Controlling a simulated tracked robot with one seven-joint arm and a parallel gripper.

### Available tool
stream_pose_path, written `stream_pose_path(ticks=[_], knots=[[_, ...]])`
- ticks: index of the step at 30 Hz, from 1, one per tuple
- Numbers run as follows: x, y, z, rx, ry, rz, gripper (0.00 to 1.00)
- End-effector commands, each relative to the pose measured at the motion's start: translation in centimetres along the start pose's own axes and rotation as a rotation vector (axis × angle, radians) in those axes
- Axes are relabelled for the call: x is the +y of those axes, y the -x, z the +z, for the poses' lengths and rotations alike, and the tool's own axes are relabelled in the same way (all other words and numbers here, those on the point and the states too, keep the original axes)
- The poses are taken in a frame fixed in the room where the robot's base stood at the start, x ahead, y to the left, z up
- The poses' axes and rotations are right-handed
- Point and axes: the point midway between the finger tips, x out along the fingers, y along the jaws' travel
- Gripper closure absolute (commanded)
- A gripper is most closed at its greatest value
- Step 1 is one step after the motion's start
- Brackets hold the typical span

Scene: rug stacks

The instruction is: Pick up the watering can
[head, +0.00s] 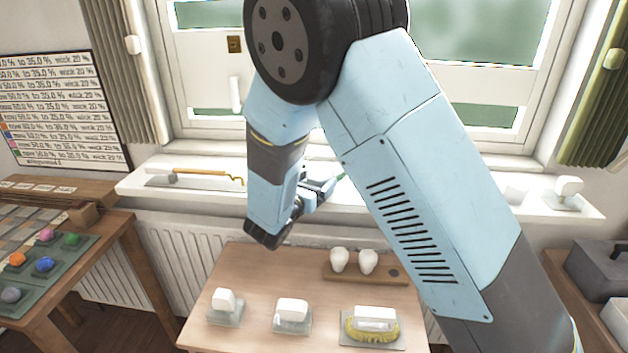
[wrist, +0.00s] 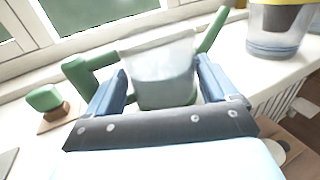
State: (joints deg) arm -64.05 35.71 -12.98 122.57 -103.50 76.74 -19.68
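The watering can (wrist: 162,75) stands on the white windowsill in the wrist view. It has a clear, cloudy body with a green handle on the left and a green spout on the right. My gripper (wrist: 162,92) is open, with one blue finger at each side of the can's body in that view. I cannot tell whether the fingers touch it. In the head view my gripper (head: 320,187) is over the sill, and my arm hides nearly all of the can. Only a small green piece shows beside the gripper.
A clear jug (wrist: 279,32) stands on the sill to the right of the can. A green object (wrist: 45,98) sits on a wooden base to the left. The window is close behind. A wooden table (head: 250,275) with several white-topped items stands below the sill.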

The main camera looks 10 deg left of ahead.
Motion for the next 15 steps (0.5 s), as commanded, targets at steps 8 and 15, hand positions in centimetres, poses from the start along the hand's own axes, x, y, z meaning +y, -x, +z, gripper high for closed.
stream_pose_path(ticks=[8, 15], knots=[[-0.02, 0.02, 0.01, 0.0, 0.0, 0.0, 0.41], [-0.02, 0.02, 0.01, 0.0, 0.0, 0.0, 0.64]])
